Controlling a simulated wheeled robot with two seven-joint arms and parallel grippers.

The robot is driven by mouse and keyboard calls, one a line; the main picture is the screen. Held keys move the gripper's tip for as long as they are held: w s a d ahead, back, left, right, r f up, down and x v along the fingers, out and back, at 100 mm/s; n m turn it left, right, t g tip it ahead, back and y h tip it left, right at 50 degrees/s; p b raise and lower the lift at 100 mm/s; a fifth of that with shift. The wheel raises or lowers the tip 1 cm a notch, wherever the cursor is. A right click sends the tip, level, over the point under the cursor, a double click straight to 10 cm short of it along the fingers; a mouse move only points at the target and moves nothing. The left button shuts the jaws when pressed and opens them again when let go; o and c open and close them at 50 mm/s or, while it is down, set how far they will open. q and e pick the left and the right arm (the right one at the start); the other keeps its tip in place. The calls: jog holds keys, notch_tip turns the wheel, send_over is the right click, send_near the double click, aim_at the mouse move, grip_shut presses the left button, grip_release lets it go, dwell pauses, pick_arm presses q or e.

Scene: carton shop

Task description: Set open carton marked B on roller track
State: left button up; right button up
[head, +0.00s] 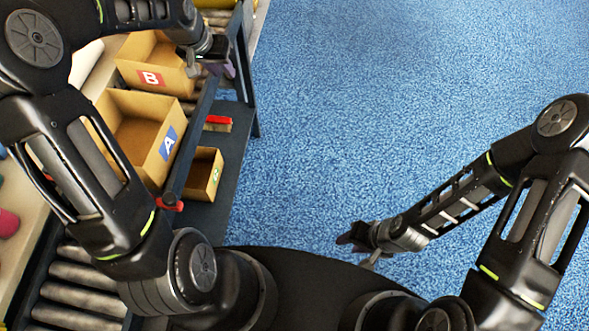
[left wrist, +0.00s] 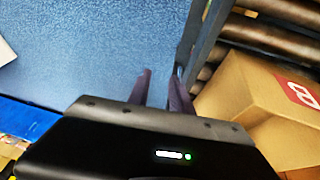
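The open carton marked B (head: 143,52) has a red label and sits on the roller track (head: 187,107), behind carton A. It also shows at the right of the left wrist view (left wrist: 235,88), with part of its red label. My left gripper (head: 222,66) is just right of carton B, by the track's side rail. In the left wrist view its two fingers (left wrist: 161,78) stand apart with nothing between them, and the carton is clear of them. My right gripper (head: 354,244) is low over the blue floor, far from the cartons; its fingers are too small to read.
Open carton A (head: 145,150), with a blue label, stands nearer on the track. A smaller carton with a green mark (head: 203,178) and a red-topped item (head: 217,124) are on the lower shelf (head: 228,150). My left arm hides part of the track. The blue floor is clear.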

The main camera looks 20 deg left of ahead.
pick_arm(q)
jog(key=s+d+f+g+h, duration=0.1)
jog(key=s+d+f+h, duration=0.15)
jog(key=d+f, duration=1)
jog(key=s+d+f, duration=0.4)
jog(key=s+f, duration=0.1)
jog(key=s, duration=0.3)
jog(key=s+d+f+g, duration=0.1)
jog(key=s+d+f, duration=0.3)
jog(key=s, duration=0.4)
jog(key=s+d+f+n+g, duration=0.1)
jog(key=s+d+f, duration=0.4)
jog(key=s+f, duration=0.1)
jog(key=shift+s+h, duration=0.35)
jog(key=shift+s, duration=0.55)
